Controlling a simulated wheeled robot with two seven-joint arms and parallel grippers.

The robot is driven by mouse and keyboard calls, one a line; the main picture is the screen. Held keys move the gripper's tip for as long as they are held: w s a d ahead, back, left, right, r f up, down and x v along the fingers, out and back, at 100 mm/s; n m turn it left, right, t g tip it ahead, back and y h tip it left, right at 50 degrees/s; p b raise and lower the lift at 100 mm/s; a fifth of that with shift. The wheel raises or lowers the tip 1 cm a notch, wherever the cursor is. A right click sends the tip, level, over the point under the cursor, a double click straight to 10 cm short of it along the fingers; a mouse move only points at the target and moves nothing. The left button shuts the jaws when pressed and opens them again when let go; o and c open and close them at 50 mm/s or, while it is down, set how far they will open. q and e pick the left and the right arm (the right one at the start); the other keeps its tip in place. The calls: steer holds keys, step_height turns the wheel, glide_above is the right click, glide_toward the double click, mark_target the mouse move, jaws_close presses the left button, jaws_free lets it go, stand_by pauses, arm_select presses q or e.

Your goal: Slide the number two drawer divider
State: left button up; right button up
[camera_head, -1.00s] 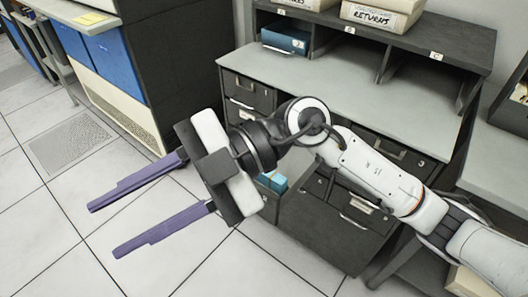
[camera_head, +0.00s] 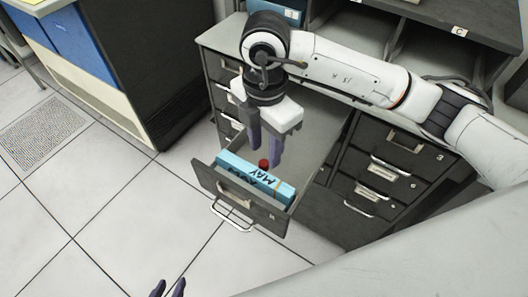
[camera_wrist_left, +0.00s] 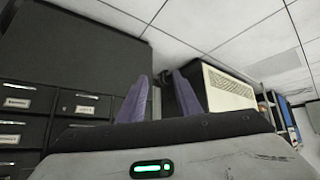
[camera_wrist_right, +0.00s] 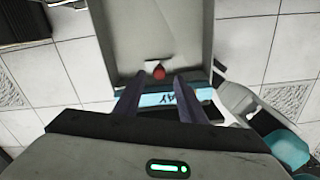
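An open drawer (camera_head: 237,209) stands pulled out from the dark cabinet and also shows in the right wrist view (camera_wrist_right: 205,42). Blue cards marked "MAY" (camera_head: 250,181) stand at its front. A red knob (camera_head: 263,163) sits just behind them, and it shows in the right wrist view (camera_wrist_right: 159,72); whether it belongs to the divider I cannot tell. My right gripper (camera_head: 264,158) is open and points down over the drawer, its fingertips near the knob, with no visible grip. My left gripper (camera_head: 169,288) is open and empty at the bottom edge, apart from the drawer.
Closed drawers with metal handles (camera_head: 372,188) lie to the right of the open one. The cabinet's grey top (camera_head: 215,38) and shelf compartments stand behind. A cabinet with blue bins (camera_head: 78,42) is at the upper left. The tiled floor (camera_head: 110,190) at left is clear.

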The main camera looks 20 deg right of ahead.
mark_target(265, 161)
step_height(265, 161, down, 3)
steer(key=shift+r, duration=0.2)
steer(key=shift+f, duration=0.6)
jaws_close()
arm_select(q)
steer(key=shift+w+r, duration=0.5)
steer(key=shift+w, duration=0.1)
